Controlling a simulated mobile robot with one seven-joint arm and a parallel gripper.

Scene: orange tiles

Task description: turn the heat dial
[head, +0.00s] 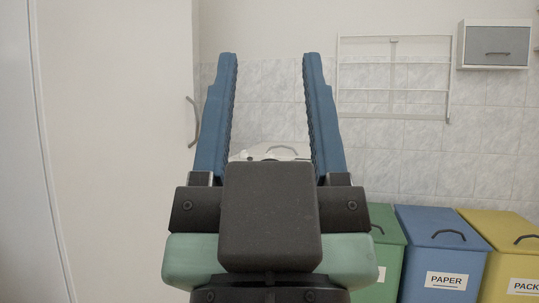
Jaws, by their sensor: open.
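My gripper (270,62) is open and empty, with its two blue fingers pointing up and away in the middle of the head view. A white object with a dark handle on top (270,152) shows between the fingers, farther back; its lower part is hidden behind my gripper. I cannot tell what it is. No heat dial can be made out in this view.
A green bin (386,234), a blue bin marked PAPER (440,240) and a yellow bin (500,250) stand at the right. A white wall rack (393,90) and a small grey cabinet (494,44) hang above. A pale door or panel with a handle (193,121) fills the left.

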